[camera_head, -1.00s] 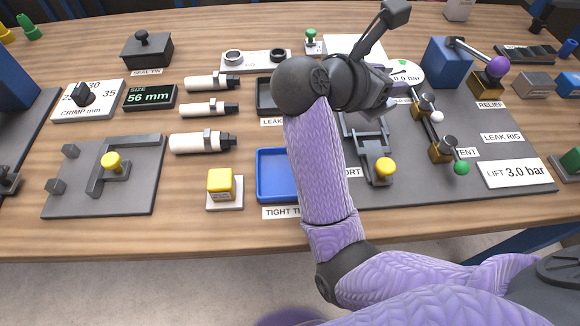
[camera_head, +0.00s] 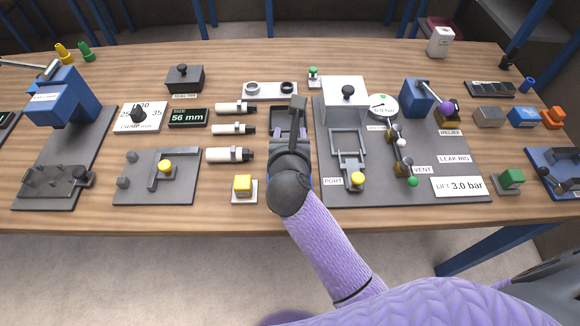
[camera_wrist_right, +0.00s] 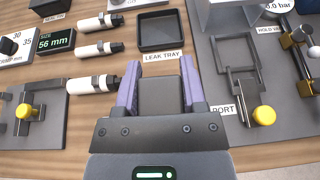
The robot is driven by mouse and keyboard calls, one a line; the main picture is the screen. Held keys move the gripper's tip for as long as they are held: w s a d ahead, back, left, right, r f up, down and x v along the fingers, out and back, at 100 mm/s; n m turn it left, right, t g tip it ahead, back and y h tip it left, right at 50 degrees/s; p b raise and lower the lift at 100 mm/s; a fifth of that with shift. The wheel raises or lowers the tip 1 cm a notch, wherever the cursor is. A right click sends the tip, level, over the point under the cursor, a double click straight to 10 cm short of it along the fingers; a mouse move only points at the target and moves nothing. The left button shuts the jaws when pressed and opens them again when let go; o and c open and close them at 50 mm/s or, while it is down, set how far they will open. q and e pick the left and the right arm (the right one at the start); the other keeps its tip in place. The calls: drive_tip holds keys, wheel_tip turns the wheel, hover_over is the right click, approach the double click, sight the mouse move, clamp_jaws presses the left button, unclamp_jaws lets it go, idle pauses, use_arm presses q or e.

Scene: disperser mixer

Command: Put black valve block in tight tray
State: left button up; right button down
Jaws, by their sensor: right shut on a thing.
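My right gripper (camera_wrist_right: 160,84) is shut on the black valve block (camera_wrist_right: 160,97), a dark grey block between its two purple fingers in the wrist view. In the wrist view the tight tray is hidden behind the gripper. The block's height above the tray cannot be told. My left gripper is not in view.
The black leak tray (camera_wrist_right: 162,31) lies just beyond the gripper and looks empty. White hose fittings (camera_head: 230,155) and a yellow button (camera_head: 242,184) are to the left. The leak rig plate (camera_head: 450,130), with its clamp (camera_head: 347,150), is close on the right.

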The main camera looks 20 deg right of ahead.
drive_tip(key=shift+w+f+y+p, duration=0.25)
drive_tip(key=shift+w+y+p, duration=0.05)
drive_tip(key=shift+p, duration=0.05)
wheel_tip(320, 180, down, 10)
drive_tip(key=b, duration=0.5)
drive_tip(key=shift+b, duration=0.3)
drive_tip(key=shift+r, duration=0.15)
drive_tip(key=c, duration=0.6)
unclamp_jaws()
drive_tip(key=shift+f, duration=0.2)
drive_tip(key=o, duration=0.4)
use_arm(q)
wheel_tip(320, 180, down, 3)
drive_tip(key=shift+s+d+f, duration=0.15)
use_arm(e)
drive_tip(key=shift+o, duration=0.2)
drive_tip(key=shift+r, duration=0.1)
